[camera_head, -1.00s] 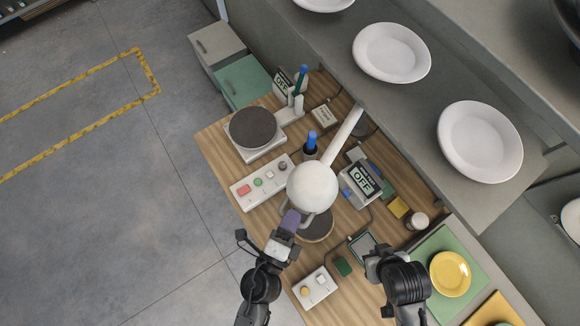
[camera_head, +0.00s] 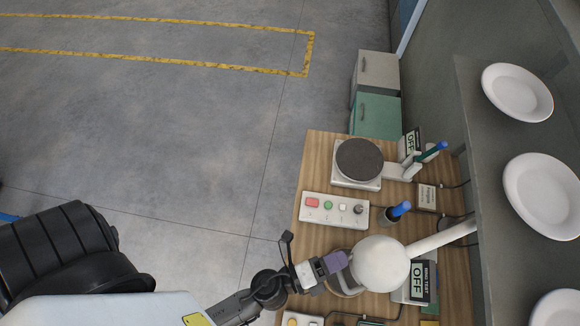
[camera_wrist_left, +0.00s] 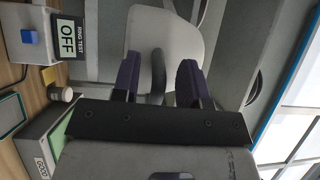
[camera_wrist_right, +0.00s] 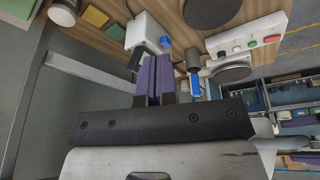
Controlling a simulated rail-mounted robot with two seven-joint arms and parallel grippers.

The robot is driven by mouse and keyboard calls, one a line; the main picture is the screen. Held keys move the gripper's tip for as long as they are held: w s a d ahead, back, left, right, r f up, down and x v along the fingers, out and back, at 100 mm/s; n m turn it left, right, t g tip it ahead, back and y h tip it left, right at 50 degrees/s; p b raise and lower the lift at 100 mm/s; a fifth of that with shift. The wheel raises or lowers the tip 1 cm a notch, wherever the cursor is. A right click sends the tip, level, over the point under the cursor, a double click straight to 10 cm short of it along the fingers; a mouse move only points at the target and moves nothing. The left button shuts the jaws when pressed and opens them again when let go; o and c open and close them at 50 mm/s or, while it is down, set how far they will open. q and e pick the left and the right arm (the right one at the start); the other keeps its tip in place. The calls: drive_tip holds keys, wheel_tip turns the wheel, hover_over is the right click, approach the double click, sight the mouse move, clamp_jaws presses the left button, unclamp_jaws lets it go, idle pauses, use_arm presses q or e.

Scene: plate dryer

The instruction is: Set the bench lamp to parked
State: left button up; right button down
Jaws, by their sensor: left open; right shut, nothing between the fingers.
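The bench lamp has a round white head (camera_head: 380,263) on a white arm (camera_head: 440,240) that reaches to the right over the bench. My left gripper (camera_head: 326,265) is at the left edge of the head. In the left wrist view its purple fingers (camera_wrist_left: 160,80) are open, with a dark handle (camera_wrist_left: 157,72) of the lamp head (camera_wrist_left: 165,40) between them. Contact cannot be told. My right gripper (camera_wrist_right: 153,80) shows only in its own wrist view, shut and empty above the bench.
A shelf with white plates (camera_head: 517,92) overhangs the right. Floor at left is clear.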

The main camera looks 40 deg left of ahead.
use_arm(q)
drive_tip(key=b+v, duration=0.9)
drive_tip(key=v, duration=0.4)
drive_tip(key=shift+s+a, duration=0.2)
drive_tip(key=shift+s, duration=0.1)
drive_tip(key=shift+f, duration=0.1)
